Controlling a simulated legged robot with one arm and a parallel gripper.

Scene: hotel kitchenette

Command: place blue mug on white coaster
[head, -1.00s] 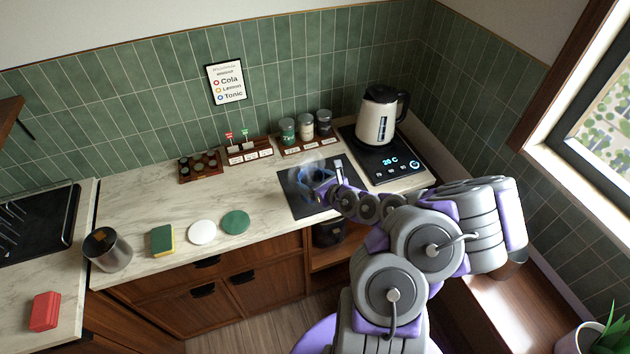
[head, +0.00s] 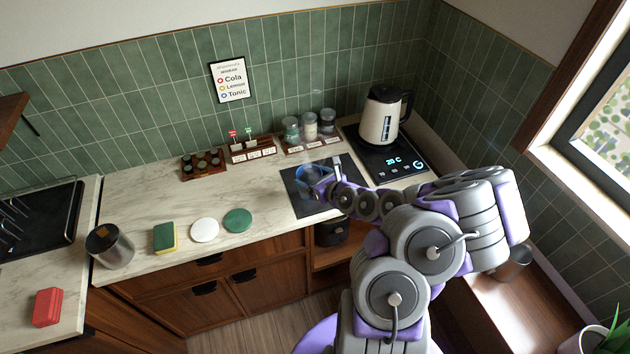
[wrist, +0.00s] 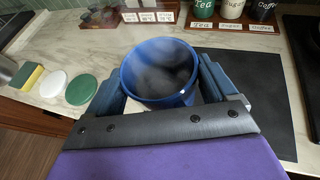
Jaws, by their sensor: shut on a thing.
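The blue mug (wrist: 158,75) is upright between the two fingers of my gripper (wrist: 160,98) in the wrist view, and the gripper is shut on it. The mug's inside looks dark and hazy. In the head view the mug (head: 308,174) shows over the dark mat, partly hidden by my gripper (head: 318,182). I cannot tell whether its base touches the mat. The white coaster (head: 205,230) lies bare on the counter to the left, and it also shows in the wrist view (wrist: 52,84).
A green coaster (head: 237,220) lies right of the white one, and a sponge (head: 164,238) lies left of it. The dark mat (head: 300,206) is under the mug. A kettle (head: 380,118) stands at right. Jars (head: 310,125) and a rack (head: 203,166) line the back. Counter between mat and coasters is clear.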

